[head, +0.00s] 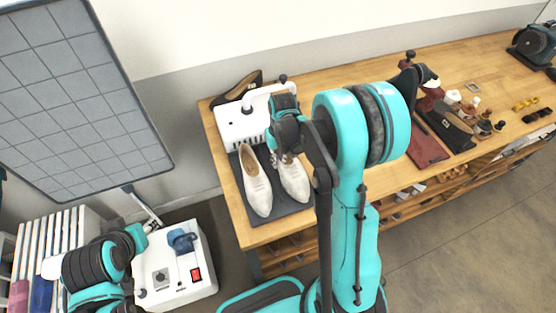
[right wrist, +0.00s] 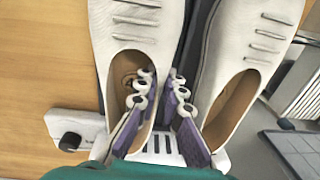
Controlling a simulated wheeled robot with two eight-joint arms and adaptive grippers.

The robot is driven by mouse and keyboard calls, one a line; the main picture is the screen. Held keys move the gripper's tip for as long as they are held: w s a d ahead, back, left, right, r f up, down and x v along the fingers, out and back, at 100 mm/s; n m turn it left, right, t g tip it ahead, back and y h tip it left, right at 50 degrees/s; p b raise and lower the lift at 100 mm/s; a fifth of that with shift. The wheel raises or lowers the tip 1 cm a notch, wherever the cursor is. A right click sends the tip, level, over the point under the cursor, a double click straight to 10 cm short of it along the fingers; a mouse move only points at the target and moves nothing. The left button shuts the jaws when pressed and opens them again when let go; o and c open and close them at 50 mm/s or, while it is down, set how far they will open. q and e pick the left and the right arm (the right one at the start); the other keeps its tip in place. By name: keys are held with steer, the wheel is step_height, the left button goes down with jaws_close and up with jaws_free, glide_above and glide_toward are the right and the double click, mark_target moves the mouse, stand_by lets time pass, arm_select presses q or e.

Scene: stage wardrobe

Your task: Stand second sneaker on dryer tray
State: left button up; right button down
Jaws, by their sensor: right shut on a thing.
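Two white laced shoes lie side by side, toes toward me, on the dark dryer tray (head: 236,177) in the head view. The left shoe (head: 256,183) is free of any gripper. My right gripper (head: 280,148) is at the heel end of the right shoe (head: 295,181). In the right wrist view that shoe (right wrist: 133,30) is on the left, and the other shoe (right wrist: 250,45) is on the right. My right gripper (right wrist: 162,95) is shut on its side wall, one finger inside the opening and one between the shoes.
The white dryer body (head: 240,122) stands behind the heels, with a dark shoe (head: 238,88) behind it. A white box with a red switch (head: 196,273) stands lower left.

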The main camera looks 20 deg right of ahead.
steer(key=shift+f+b, duration=0.35)
stand_by(0.6)
steer(key=c, duration=1.6)
jaws_free()
step_height(320, 180, up, 12)
steer(key=s+a+t+b, duration=0.1)
steer(key=s+a+t, duration=0.1)
steer(key=s, duration=0.2)
steer(key=s+a+t+b, duration=0.1)
steer(key=s+a+t, duration=0.1)
steer(key=s, duration=0.3)
steer(key=s+a+n+t+b, duration=0.1)
steer(key=s+a+t, duration=0.1)
steer(key=s, duration=0.3)
steer(key=shift+s+t+h+b, duration=0.1)
steer(key=shift+t+h+b, duration=0.2)
steer(key=shift+t, duration=0.3)
